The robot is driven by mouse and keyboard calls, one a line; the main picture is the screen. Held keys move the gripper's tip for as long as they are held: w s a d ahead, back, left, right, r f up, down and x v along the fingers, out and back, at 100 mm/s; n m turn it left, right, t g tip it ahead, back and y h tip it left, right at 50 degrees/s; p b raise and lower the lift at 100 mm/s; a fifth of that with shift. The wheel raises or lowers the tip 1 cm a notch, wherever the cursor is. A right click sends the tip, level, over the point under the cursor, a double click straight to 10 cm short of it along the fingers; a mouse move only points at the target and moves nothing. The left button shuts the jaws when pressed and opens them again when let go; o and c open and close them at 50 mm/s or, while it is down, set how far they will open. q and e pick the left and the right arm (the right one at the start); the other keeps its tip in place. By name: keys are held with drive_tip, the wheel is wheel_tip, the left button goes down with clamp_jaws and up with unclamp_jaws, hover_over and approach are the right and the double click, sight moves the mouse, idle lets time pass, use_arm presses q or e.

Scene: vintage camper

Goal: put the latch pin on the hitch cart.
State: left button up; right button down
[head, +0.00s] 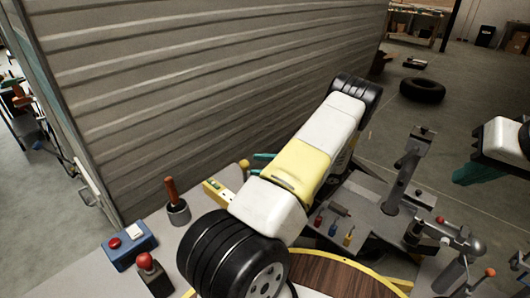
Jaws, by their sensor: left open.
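The grey metal stand with an upright post and ball-ended levers at the right looks like the hitch cart (378,212). Several small pieces with red, yellow and blue ends (333,229) lie on its near left part. I cannot tell whether one of them is the latch pin. My left arm crosses the middle of the view and hides part of the cart and worktop. Two teal fingertips of my left gripper (262,162) show apart past the arm's left side, with nothing visible between them.
On the grey worktop at the left are a blue box with a red button (129,246), a black block with a red knob (151,273), a wooden-handled tool in a cup (177,203) and a yellow level (215,192). A corrugated camper wall (200,80) stands behind. A tyre (422,90) lies on the floor.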

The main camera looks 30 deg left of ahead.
use_arm(q)
drive_tip(key=v, duration=0.3)
drive_tip(key=shift+d+r, duration=0.15)
drive_tip(key=shift+r, duration=0.1)
drive_tip(key=s+d+r+n+t+h, duration=0.4)
drive_tip(key=s+d+r+h, duration=0.1)
drive_tip(key=r, duration=0.4)
drive_tip(key=s+d+r+n+t+h, duration=0.3)
drive_tip(key=s+d+r+t+h, duration=0.1)
drive_tip(key=s+r+h, duration=0.4)
drive_tip(key=s+d+r+n+t+h, duration=0.3)
drive_tip(key=s+d+r+h, duration=0.3)
drive_tip(key=r, duration=0.5)
drive_tip(key=shift+s+d+r+n+t, duration=0.15)
drive_tip(key=shift+s+d+n+t, duration=0.35)
drive_tip(key=shift+n, duration=0.3)
